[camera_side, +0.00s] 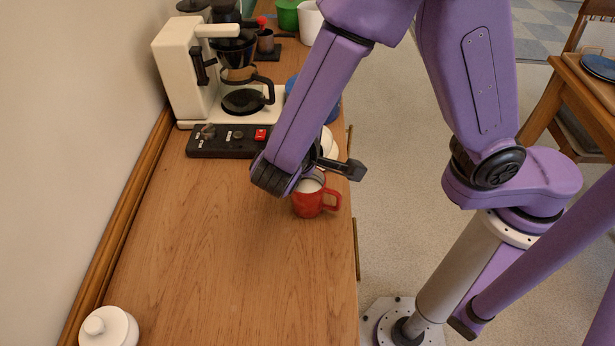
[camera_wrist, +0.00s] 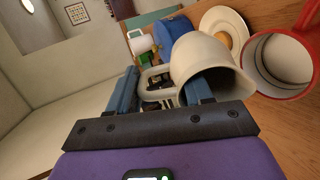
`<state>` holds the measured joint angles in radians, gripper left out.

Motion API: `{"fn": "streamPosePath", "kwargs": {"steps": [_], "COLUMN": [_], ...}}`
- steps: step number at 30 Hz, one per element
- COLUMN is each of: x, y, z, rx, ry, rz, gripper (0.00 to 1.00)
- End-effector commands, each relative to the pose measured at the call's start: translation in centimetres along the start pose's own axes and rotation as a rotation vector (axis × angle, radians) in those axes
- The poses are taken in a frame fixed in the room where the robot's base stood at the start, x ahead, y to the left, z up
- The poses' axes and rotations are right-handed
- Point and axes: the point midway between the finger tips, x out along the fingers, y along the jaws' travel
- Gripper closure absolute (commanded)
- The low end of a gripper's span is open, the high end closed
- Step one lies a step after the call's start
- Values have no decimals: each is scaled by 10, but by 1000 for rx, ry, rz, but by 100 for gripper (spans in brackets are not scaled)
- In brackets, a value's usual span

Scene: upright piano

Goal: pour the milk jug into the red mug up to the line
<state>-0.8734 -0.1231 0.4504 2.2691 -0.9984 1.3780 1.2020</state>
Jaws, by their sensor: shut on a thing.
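The red mug (camera_side: 306,206) stands upright on the wooden counter, its handle to the right in the side view. My gripper (camera_wrist: 160,84) is shut on the handle of the cream milk jug (camera_wrist: 205,62). The jug looks tilted, its rim close beside the mug's rim. I see no clear stream of milk. In the side view my wrist hides most of the jug, and my gripper (camera_side: 325,165) is just above and behind the mug.
A cream coffee maker (camera_side: 180,75) with a glass pot stands behind, with a dark control strip (camera_side: 225,141) in front. A plate (camera_wrist: 222,22) and a blue round thing (camera_wrist: 172,34) are near the jug. A white lidded pot (camera_side: 108,328) stands at front left. The counter's front is clear.

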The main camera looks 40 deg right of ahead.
Motion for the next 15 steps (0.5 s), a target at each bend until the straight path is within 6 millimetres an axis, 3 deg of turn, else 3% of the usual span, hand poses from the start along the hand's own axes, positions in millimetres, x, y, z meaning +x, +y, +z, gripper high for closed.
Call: {"fn": "streamPosePath", "kwargs": {"steps": [15], "x": [-3], "y": [1], "z": [0], "rx": [0], "ry": [2], "rz": [32], "gripper": [100]}}
